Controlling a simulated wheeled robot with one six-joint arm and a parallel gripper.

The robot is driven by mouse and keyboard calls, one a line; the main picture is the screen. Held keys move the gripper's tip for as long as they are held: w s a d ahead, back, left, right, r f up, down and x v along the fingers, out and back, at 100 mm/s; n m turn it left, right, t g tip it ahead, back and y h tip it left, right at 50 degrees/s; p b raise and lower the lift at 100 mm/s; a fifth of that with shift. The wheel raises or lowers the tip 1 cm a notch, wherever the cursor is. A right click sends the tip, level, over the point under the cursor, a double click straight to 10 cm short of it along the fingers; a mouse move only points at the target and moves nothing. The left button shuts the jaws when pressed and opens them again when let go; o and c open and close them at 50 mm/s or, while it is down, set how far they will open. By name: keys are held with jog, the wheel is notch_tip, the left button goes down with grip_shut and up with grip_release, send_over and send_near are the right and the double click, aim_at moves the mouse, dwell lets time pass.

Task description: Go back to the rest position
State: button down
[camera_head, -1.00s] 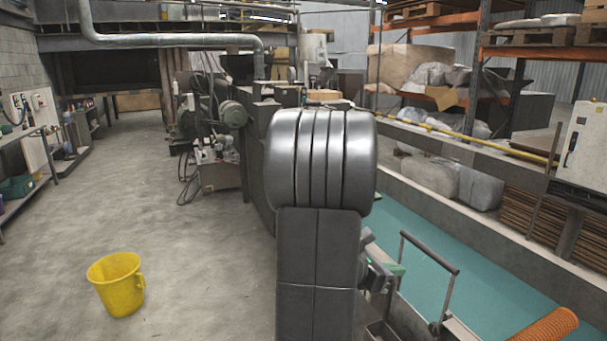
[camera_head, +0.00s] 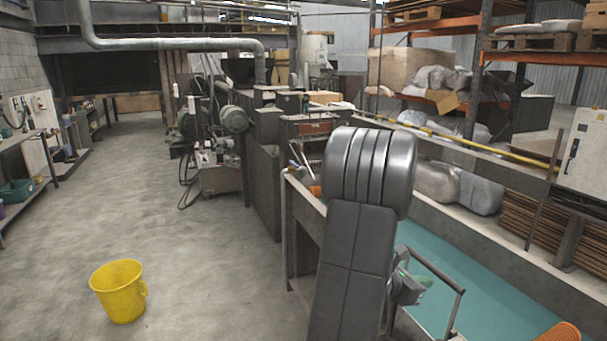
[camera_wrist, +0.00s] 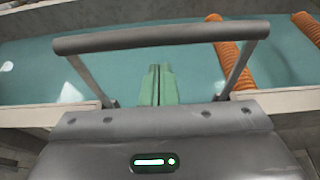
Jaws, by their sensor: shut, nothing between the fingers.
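My gripper (camera_wrist: 158,86) shows in the wrist view with its two green fingers together and nothing between them. It hangs over the teal surface of the trough (camera_wrist: 100,75). Two orange mesh tubes lie to its right in the wrist view, a nearer one (camera_wrist: 231,62) and a farther one (camera_wrist: 309,28), both apart from the fingers. In the head view my arm hides most of the gripper. A piece of orange tube (camera_head: 558,333) shows at the bottom right edge, and another orange bit (camera_head: 315,190) shows left of my arm.
A yellow bucket (camera_head: 119,292) stands on the open concrete floor at left. Machinery (camera_head: 222,150) stands behind the trough's far end. A yellow rail (camera_head: 470,142) runs along the right side, near a white cabinet (camera_head: 583,145) and racks. The floor at left is mostly clear.

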notch_tip(320, 180, down, 7)
jog(key=b, duration=0.3)
jog(key=v, duration=1)
jog(key=shift+d, duration=0.1)
jog(key=shift+r, duration=0.15)
